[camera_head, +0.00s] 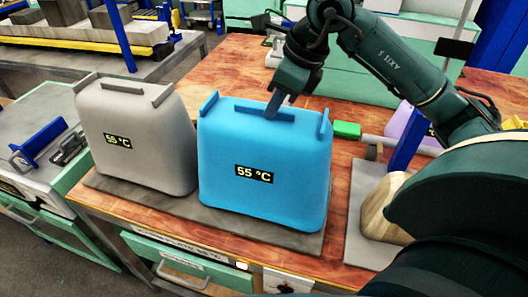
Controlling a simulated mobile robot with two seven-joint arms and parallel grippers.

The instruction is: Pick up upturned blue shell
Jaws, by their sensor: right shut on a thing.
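The blue shell (262,191) stands on a grey plate on the wooden workbench, its "55 °C" label facing me. A raised bar and end tabs show along its top. My right gripper (272,112) comes down from above and is shut on the blue shell's top bar. The shell appears to rest on the plate. The gripper's far finger is hidden. My left gripper is not in view.
A grey shell (139,142) with the same label stands close on the left. A green block (347,130) and a purple object (408,126) lie to the right. A wooden piece with a blue upright (404,140) stands at the right.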

